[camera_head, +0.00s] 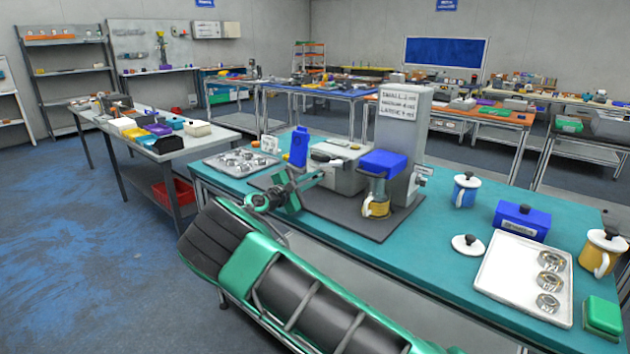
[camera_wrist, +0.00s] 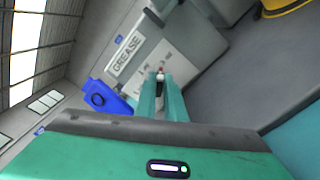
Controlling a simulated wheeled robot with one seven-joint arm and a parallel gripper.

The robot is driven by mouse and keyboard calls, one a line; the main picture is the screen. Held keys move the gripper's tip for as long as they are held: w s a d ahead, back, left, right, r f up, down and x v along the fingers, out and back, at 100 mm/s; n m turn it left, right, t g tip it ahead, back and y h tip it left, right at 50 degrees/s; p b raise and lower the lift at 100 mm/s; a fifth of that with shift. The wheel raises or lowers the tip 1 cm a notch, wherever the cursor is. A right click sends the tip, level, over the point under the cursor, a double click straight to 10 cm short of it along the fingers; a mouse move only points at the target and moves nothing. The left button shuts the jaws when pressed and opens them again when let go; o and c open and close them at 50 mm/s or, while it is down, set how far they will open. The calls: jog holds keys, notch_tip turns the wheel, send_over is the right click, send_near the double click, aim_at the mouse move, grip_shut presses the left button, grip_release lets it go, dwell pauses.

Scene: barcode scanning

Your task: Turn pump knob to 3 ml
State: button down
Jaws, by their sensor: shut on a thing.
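The pump is a grey unit (camera_head: 338,172) on a dark mat on the teal bench. In the wrist view its face (camera_wrist: 190,40) carries a "GREASE" label and small scale marks. My gripper (camera_head: 287,196) reaches the left front of the unit. In the wrist view its two green fingers (camera_wrist: 160,82) come together on the small knob (camera_wrist: 160,73), of which a red and white tip shows. The fingers hide most of the knob and part of the scale, so I cannot read the setting.
A metal tray (camera_head: 241,164) and a blue bottle (camera_head: 299,148) are left of the pump. A white tray (camera_head: 505,275) lies right.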

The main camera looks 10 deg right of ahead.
jog(key=shift+w+a+f, duration=0.1)
jog(key=shift+a+f, duration=0.1)
jog(key=shift+a, duration=0.2)
jog(key=c, duration=1.8)
grip_release()
jog(key=shift+c, duration=0.2)
jog(key=shift+d+r, duration=0.1)
jog(key=shift+d, duration=0.1)
jog(key=shift+m, duration=0.3)
jog(key=shift+a, duration=0.1)
jog(key=v, duration=1)
jog(key=shift+s+a, duration=0.25)
